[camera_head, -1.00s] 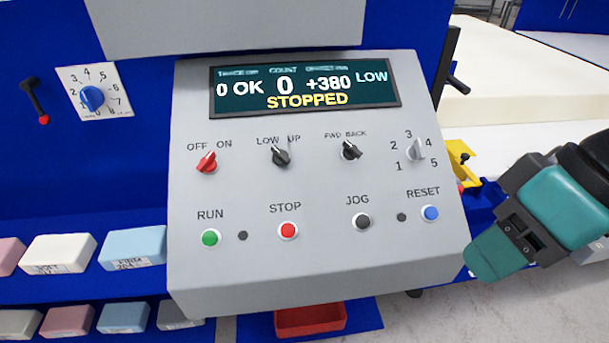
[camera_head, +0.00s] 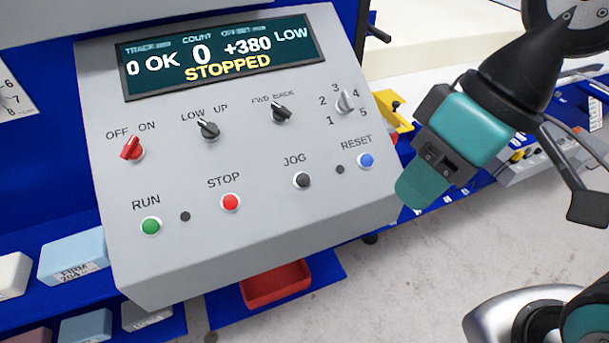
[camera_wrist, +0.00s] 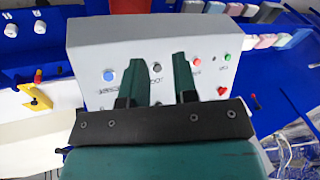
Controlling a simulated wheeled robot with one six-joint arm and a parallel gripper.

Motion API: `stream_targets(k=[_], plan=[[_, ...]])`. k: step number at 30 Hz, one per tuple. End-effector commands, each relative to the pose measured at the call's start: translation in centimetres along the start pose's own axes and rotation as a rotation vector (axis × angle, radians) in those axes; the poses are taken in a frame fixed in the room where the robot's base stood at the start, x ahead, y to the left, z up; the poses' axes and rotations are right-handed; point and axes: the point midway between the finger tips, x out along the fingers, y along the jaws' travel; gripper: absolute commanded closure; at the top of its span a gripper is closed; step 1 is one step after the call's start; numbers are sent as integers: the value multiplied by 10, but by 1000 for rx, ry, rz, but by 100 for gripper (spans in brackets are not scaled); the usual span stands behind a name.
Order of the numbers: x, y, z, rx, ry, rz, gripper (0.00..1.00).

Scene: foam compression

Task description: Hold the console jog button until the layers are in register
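The grey console (camera_head: 270,222) stands at left centre in the head view. Its dark JOG button (camera_head: 302,180) sits between the red STOP button (camera_head: 230,202) and the blue RESET button (camera_head: 366,160). The display (camera_head: 218,58) reads 0 OK, count 0, +380 LOW and STOPPED. My gripper (camera_head: 416,190) is off the console's right side, right of RESET, touching nothing that I can see. In the wrist view its two teal fingers (camera_wrist: 162,76) stand apart with nothing between them, and the console's button face lies beyond. The foam layers cannot be made out.
The green RUN button (camera_head: 151,226), red OFF/ON switch (camera_head: 131,148), LOW/UP switch (camera_head: 208,129), FWD/BACK switch (camera_head: 280,113) and numbered dial (camera_head: 345,102) share the panel. A red tray (camera_head: 278,287) lies below the console. Foam blocks (camera_head: 72,257) sit at left.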

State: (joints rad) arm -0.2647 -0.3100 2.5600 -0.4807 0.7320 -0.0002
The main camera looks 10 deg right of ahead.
Motion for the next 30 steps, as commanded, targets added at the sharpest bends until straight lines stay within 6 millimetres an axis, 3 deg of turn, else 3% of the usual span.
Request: stream_targets(k=[1, 3, 30], plan=[[0, 0, 0, 0, 0, 0, 85], [0, 0, 0, 0, 0, 0, 100], [0, 0, 0, 0, 0, 0, 100]])
